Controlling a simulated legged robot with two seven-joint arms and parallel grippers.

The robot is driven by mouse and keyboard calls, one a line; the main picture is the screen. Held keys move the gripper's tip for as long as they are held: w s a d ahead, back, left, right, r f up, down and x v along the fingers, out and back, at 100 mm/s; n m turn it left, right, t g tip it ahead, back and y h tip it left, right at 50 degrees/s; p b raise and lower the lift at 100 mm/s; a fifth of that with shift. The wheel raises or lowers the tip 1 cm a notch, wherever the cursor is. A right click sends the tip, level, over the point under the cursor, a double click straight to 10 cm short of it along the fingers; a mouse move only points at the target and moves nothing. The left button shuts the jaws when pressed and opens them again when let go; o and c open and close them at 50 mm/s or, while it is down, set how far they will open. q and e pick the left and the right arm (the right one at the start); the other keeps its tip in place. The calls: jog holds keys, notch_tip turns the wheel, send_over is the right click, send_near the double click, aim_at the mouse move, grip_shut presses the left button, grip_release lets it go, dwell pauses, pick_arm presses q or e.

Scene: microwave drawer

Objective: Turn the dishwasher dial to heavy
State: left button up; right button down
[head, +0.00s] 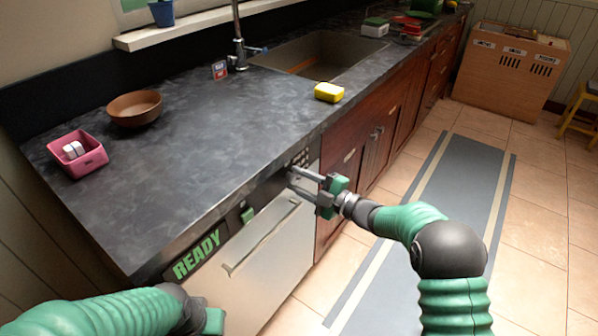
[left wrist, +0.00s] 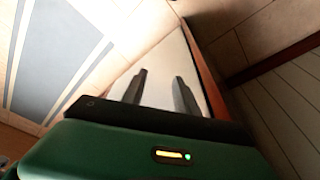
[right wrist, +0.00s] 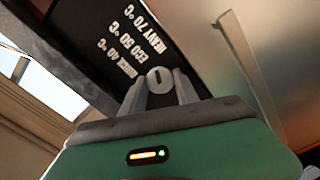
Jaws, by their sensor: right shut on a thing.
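The dishwasher (head: 275,262) is set under the counter, with a dark control strip that shows READY (head: 197,253) in green. The dial (right wrist: 160,78) is a small pale round knob with a short dark mark, in the right wrist view. Beside it are the labels HEAVY 70 °C, ECO 50 °C and one at 40 °C. Which label the mark points to, I cannot tell. My right gripper (head: 306,181) is at the strip's right end; its fingers (right wrist: 160,92) are shut on the dial. My left gripper (left wrist: 160,90) is open and empty, low in front of the dishwasher.
The door handle (head: 262,237) juts out below the strip. A brown bowl (head: 135,108), a pink tray (head: 92,150) and a yellow sponge (head: 328,92) are on the dark counter (head: 210,130). A grey floor mat (head: 440,205) lies to the right.

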jog(key=m+p, duration=0.2)
jog(key=m, duration=0.1)
jog(key=shift+w+d, duration=0.1)
jog(key=shift+d, duration=0.05)
jog(key=shift+f+m+p, duration=0.1)
jog(key=shift+m+p, duration=0.2)
jog(key=shift+p, duration=0.1)
jog(key=shift+f, duration=0.1)
jog(key=c, duration=0.9)
grip_release()
jog(key=shift+f, duration=0.1)
